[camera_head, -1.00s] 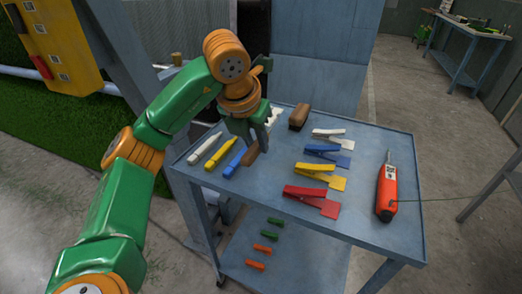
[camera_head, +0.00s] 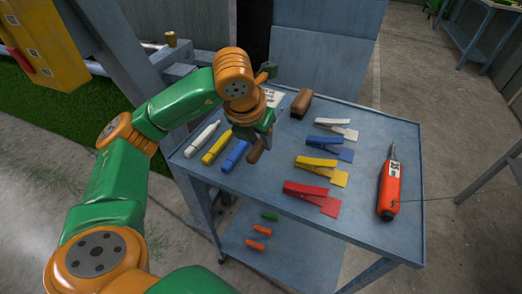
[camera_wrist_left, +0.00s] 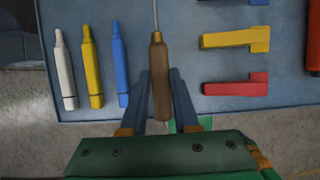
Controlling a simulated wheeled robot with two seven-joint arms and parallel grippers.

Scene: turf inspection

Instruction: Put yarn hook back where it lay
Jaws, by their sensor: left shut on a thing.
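The yarn hook has a brown wooden handle (camera_wrist_left: 159,85) and a thin metal shaft pointing up in the left wrist view. In the head view its brown handle (camera_head: 255,152) shows below my left gripper (camera_head: 260,140). My left gripper (camera_wrist_left: 160,103) is shut on the handle, with a finger on each side. It holds the hook over the blue cart top (camera_head: 265,185), between the blue marker and the clips. Its height above the cart is hard to tell. My right gripper is not in view.
White (camera_head: 202,139), yellow (camera_head: 217,147) and blue (camera_head: 235,155) markers lie left of the hook. White, blue (camera_head: 325,143), yellow (camera_head: 318,166) and red (camera_head: 307,190) clips lie to its right. A brown brush (camera_head: 301,103) is behind. An orange meter (camera_head: 389,187) lies far right.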

